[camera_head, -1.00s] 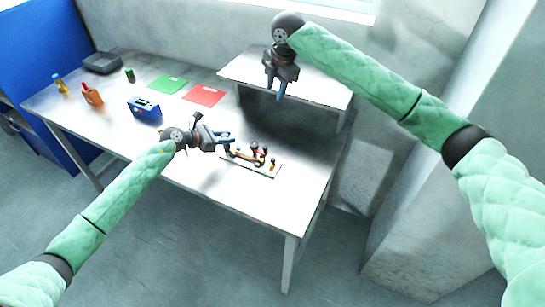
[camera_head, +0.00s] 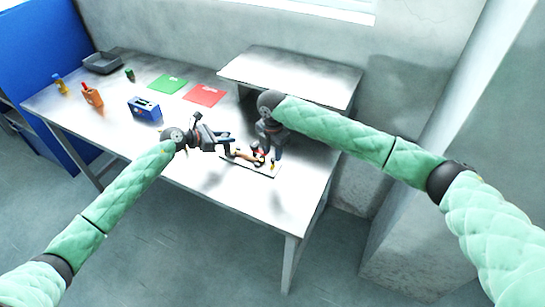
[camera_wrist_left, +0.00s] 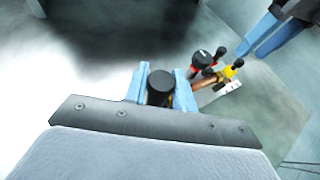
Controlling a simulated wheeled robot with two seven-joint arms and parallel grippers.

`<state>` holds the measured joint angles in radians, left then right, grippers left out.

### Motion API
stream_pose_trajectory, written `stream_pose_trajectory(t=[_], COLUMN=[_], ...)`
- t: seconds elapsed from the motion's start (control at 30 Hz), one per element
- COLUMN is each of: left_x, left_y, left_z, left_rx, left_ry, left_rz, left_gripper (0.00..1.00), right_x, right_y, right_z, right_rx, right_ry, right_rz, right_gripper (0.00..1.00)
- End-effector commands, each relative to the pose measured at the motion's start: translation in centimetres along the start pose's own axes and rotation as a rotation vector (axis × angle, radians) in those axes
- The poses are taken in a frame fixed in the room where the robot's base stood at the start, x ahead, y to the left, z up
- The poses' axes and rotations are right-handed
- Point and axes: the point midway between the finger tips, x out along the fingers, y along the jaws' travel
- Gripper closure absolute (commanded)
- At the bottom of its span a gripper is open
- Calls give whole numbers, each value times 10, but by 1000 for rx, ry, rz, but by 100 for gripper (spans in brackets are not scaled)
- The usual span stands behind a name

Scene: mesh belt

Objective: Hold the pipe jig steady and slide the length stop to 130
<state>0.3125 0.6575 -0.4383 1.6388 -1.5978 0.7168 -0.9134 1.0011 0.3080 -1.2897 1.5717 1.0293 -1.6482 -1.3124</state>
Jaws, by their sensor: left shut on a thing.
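The pipe jig (camera_head: 262,170) is a pale narrow plate with small knobs, lying near the right end of the white table. My left gripper (camera_head: 230,145) is at its left end. In the left wrist view, its blue fingers are shut on a black round knob (camera_wrist_left: 160,88). Beyond it in that view are a red part with a black cap (camera_wrist_left: 201,60), a yellow part (camera_wrist_left: 231,73) and small black knobs. I cannot tell which is the length stop, and no scale marks are readable. My right gripper (camera_wrist_left: 272,34) is above the jig's far side, apart from the knobs; its opening is unclear.
A raised white shelf (camera_head: 310,80) stands behind the jig. Red (camera_head: 205,95) and green (camera_head: 168,84) sheets, a blue box (camera_head: 145,109), an orange bottle (camera_head: 92,96) and a grey tray (camera_head: 102,63) lie to the left. The table front (camera_head: 215,185) is clear.

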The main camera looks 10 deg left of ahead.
Motion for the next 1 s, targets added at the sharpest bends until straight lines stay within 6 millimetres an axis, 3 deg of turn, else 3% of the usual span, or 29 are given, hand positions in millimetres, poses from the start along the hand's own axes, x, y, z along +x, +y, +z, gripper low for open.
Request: stream_pose_trajectory(t=[0.23, 0.63, 0.83, 1.0], left_x=[0, 0, 0, 0], left_y=[-1, -1, -1, -1], left_z=[-1, -1, -1, -1], left_rx=[-1, -1, -1, -1], left_ry=[1, 1, 1, 1], left_rz=[-1, -2, -2, -2], left_gripper=[100, 100, 100, 100], right_x=[27, 32, 32, 32], right_y=[0, 0, 0, 0], right_z=[0, 0, 0, 0], right_rx=[-1, -1, 0, 0], right_ry=[0, 0, 0, 0], right_rz=[-1, 0, 0, 0], right_gripper=[63, 63, 100, 100])
